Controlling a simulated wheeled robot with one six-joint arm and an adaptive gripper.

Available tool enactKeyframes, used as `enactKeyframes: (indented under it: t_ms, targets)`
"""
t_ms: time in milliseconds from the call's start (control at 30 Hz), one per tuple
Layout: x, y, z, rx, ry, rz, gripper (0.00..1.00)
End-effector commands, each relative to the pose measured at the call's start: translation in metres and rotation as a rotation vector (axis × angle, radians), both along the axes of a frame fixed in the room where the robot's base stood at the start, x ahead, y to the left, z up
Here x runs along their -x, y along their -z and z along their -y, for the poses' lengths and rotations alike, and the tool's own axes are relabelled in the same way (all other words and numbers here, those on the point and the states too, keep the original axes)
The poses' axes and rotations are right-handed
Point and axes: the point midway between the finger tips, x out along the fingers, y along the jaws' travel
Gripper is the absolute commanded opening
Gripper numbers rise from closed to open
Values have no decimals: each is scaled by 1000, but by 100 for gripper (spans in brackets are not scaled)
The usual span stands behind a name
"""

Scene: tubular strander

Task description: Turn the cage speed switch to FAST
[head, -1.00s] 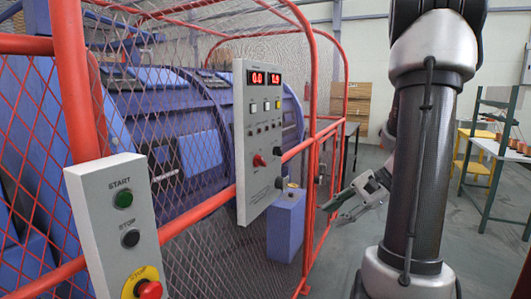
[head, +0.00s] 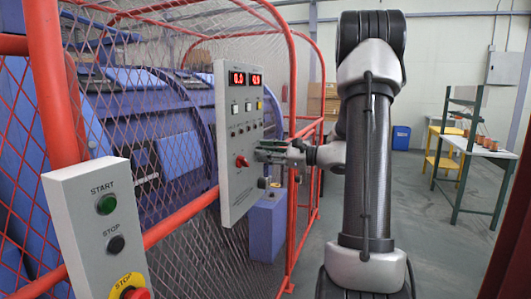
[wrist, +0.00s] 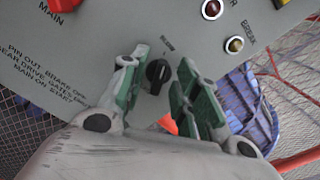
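A black rotary knob (wrist: 158,74) sits on the grey control panel (head: 232,185), with small lettering beside it that I cannot read clearly. I take it for the cage speed switch; its pointer setting is unclear. My gripper (wrist: 160,82) is open, with one green-padded finger on each side of the knob in the wrist view. A gap shows between the knob and the fingers. In the head view my gripper (head: 268,151) is at the panel's right edge, and the knob cannot be made out there.
A red MAIN switch (head: 241,161) is left of my gripper. The panel's red displays (head: 246,79) are lit. A red-framed mesh guard (head: 180,215) encloses the blue machine. A START/STOP box (head: 95,225) stands at front left.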

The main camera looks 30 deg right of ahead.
Motion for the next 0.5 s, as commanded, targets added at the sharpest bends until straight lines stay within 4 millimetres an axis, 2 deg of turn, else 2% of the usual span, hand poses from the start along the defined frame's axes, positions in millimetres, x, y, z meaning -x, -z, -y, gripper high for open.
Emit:
enactKeyframes:
  t_ms: [267,433,500]
  targets:
    - [-3,0,-2,1,0,-1,31]
    - [-2,0,-2,1,0,-1,4]
    - [-2,0,-2,2,0,0,0]
